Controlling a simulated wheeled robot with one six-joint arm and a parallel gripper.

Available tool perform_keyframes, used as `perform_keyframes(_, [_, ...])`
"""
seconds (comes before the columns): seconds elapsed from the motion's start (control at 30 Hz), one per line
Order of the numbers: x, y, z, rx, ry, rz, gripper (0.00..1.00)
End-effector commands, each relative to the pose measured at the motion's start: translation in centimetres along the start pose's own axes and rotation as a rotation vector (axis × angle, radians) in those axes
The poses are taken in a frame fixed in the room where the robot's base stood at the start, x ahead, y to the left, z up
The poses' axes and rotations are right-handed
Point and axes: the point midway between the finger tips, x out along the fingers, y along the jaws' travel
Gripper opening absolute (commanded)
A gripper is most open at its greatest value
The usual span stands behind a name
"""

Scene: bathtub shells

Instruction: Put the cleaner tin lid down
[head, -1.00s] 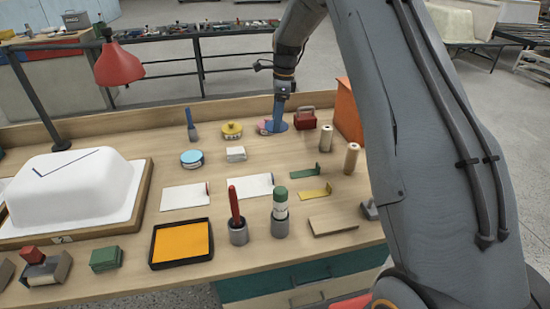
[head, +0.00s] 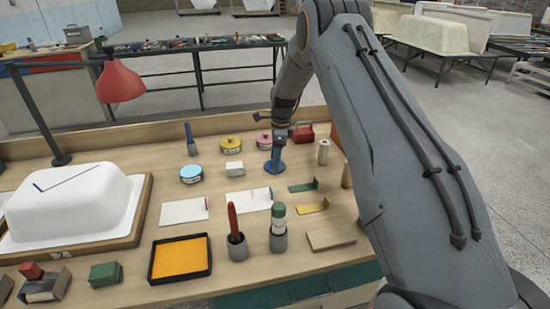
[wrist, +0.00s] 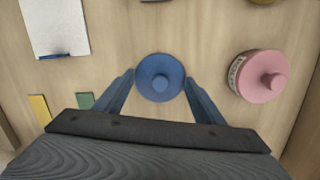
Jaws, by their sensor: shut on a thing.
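The cleaner tin lid, a dark blue round disc with a small knob (wrist: 160,86), sits between the two fingers of my gripper (wrist: 159,76) in the wrist view. My gripper is shut on it. In the head view the lid (head: 275,168) is under my gripper (head: 277,154), over the bench right of the middle, in front of the pink tin (head: 264,141). It is low over the wood; I cannot tell whether it touches. In the wrist view the pink tin (wrist: 262,78), with a knobbed top, stands to the right, apart from the lid.
A white sheet (head: 249,201) and a green bracket (head: 303,187) lie nearer. A red box (head: 303,133) stands behind. Bare wood surrounds the lid.

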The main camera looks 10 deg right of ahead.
Motion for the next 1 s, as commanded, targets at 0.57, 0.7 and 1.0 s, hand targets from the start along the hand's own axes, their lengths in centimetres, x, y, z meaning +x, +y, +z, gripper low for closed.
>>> perform_keyframes(0.57, [0.2,-0.1,0.0,0.0,0.0,-0.001,0.83])
perform_keyframes(0.7, [0.2,-0.1,0.0,0.0,0.0,-0.001,0.83])
perform_keyframes(1.0, [-2.9,-0.2,0.0,-0.001,-0.001,-0.006,0.83])
